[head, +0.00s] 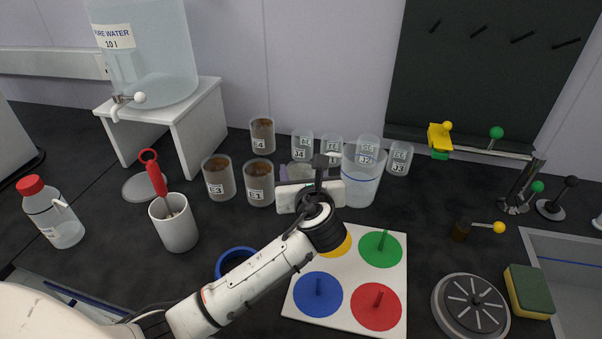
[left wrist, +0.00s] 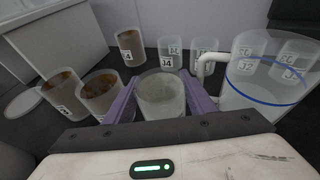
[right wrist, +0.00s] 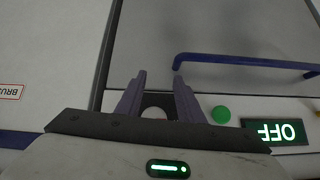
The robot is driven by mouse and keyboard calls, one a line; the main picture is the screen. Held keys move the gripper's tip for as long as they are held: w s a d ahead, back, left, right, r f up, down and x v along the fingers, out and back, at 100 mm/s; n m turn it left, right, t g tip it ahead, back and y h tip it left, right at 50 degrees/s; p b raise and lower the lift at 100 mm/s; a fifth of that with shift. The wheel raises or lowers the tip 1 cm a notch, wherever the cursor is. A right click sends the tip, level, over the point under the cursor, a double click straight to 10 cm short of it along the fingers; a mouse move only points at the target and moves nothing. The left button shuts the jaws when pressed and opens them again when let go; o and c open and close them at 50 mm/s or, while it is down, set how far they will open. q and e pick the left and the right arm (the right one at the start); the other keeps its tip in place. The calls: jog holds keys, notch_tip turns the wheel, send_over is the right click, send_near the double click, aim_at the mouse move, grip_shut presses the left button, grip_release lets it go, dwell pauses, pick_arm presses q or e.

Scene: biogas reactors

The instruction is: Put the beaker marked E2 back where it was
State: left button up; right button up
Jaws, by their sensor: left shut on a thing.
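My left gripper (head: 305,178) is shut on a beaker with grey contents (left wrist: 161,96), held upright between its purple fingers. Its label does not show; in the head view the gripper mostly hides it. Beakers with brown contents stand on the dark bench to its left: E4 (head: 262,136) at the back, E3 (head: 218,178) and E1 (head: 258,183) in front. E1 (left wrist: 100,94) is just left of the fingers in the left wrist view. No other beaker's visible label reads E2. My right gripper (right wrist: 157,82) is open and empty, away from the beakers.
Several clear J beakers (head: 368,150) stand behind and right, by a larger water vessel (head: 361,182) close to the left gripper. A white cup (head: 174,225), a coloured-disc board (head: 347,325) and a water tank (head: 150,60) surround it. A blue handle (right wrist: 240,62) shows near my right gripper.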

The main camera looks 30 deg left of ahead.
pick_arm(q)
jog(key=shift+f, duration=0.1)
jog(key=o, duration=1.2)
jog(key=shift+f, duration=0.1)
jog(key=shift+o, duration=0.2)
jog(key=shift+s+d, duration=0.1)
jog(key=shift+d, duration=0.05)
jog(key=v, duration=1.1)
jog(key=shift+s+d+r+p, duration=0.15)
jog(key=shift+s+r+p, duration=0.1)
jog(key=shift+s+p, duration=0.05)
